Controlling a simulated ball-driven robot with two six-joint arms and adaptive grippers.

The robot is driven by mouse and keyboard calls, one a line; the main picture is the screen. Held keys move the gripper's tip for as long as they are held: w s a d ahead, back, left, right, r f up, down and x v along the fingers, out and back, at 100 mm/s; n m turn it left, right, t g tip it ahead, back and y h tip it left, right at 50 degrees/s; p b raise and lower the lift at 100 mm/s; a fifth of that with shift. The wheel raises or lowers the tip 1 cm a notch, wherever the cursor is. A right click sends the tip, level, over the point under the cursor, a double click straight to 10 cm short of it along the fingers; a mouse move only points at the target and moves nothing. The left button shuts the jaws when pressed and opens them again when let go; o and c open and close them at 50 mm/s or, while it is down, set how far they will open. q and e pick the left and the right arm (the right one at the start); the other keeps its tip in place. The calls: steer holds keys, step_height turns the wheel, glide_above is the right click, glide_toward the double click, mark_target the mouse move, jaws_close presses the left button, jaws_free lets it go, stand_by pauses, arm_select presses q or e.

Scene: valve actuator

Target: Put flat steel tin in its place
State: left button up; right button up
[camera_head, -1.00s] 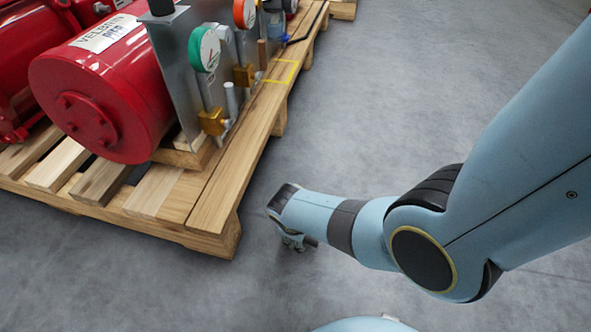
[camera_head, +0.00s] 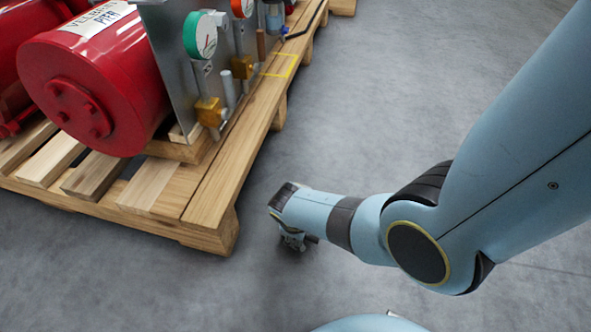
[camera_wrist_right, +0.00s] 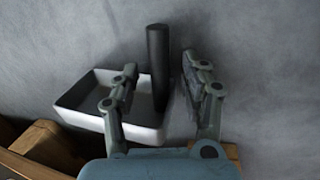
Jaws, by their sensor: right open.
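I cannot make out a flat steel tin in either view. My right gripper (camera_head: 292,241) hangs low over the floor beside the pallet's near corner in the head view. In the right wrist view its two fingers (camera_wrist_right: 163,92) are apart, and I see nothing gripped. A yellow outlined square (camera_head: 281,66) is marked on the pallet's right edge boards, beside the gauge panel. My left gripper is not in view.
A wooden pallet (camera_head: 208,205) carries a red cylinder (camera_head: 95,85) and a steel panel with a green-rimmed gauge (camera_head: 200,36). The wrist view shows a white tray (camera_wrist_right: 88,117) and an upright black cylinder (camera_wrist_right: 158,60). The grey floor at right is clear.

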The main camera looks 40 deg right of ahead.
jaws_close()
stand_by(0.3)
stand_by(0.3)
